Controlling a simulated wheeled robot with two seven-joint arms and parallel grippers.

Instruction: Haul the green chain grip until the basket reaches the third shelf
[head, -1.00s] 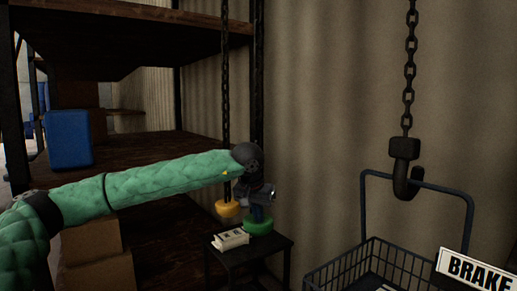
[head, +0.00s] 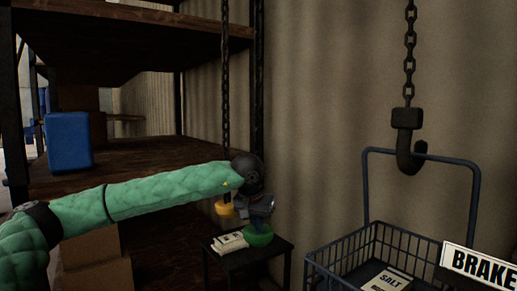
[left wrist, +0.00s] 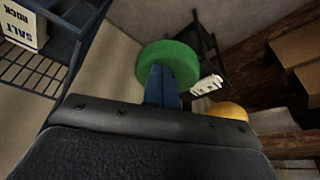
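The green chain grip (head: 258,236) is a round green knob hanging low beside a small dark stand. My left gripper (head: 261,210) is directly above it, and in the left wrist view the two fingers (left wrist: 163,86) are close together against the green grip (left wrist: 168,58). They appear shut on it, though the hold itself is partly hidden. The dark wire basket (head: 372,245) hangs by its bail from a hook (head: 408,140) on a chain at right, with a salt pack (head: 388,281) inside. Wooden shelves (head: 150,166) stand at left. My right gripper is not in view.
A yellow chain grip (head: 225,208) hangs just left of the green one. The small stand (head: 275,250) bears a white pack (head: 230,242). A BRAKE sign (head: 480,267) is at lower right. A blue bin (head: 68,141) sits on a shelf, with cartons (head: 95,260) below.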

